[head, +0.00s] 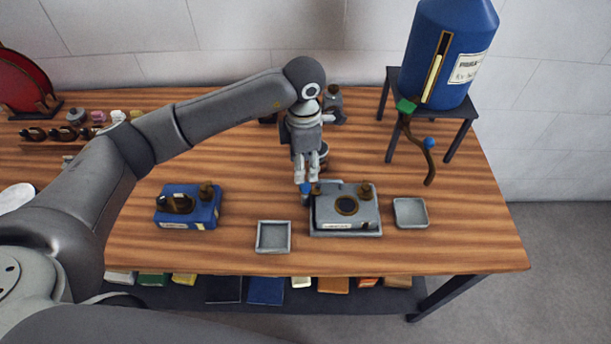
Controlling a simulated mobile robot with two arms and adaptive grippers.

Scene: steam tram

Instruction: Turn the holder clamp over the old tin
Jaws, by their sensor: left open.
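My left gripper (306,181) points down over the workbench, its fingers apart with nothing visible between them. Its fingertips are just above or beside a small blue-topped knob (305,190) at the left edge of a grey metal unit (345,222). This unit has a dark, brass-rimmed round opening and brown knobs on top, and sits on a grey base. I cannot tell for sure which part is the holder clamp or which piece is the old tin. Whether the fingers touch the knob is unclear. My right gripper is not in view.
Shallow grey trays stand left (260,238) and right (426,214) of the unit. A blue box (204,208) stands further left. A blue tank (452,35) on a dark stand (391,95), with a hanging brown hose (431,165), is at back right. The bench's right front is clear.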

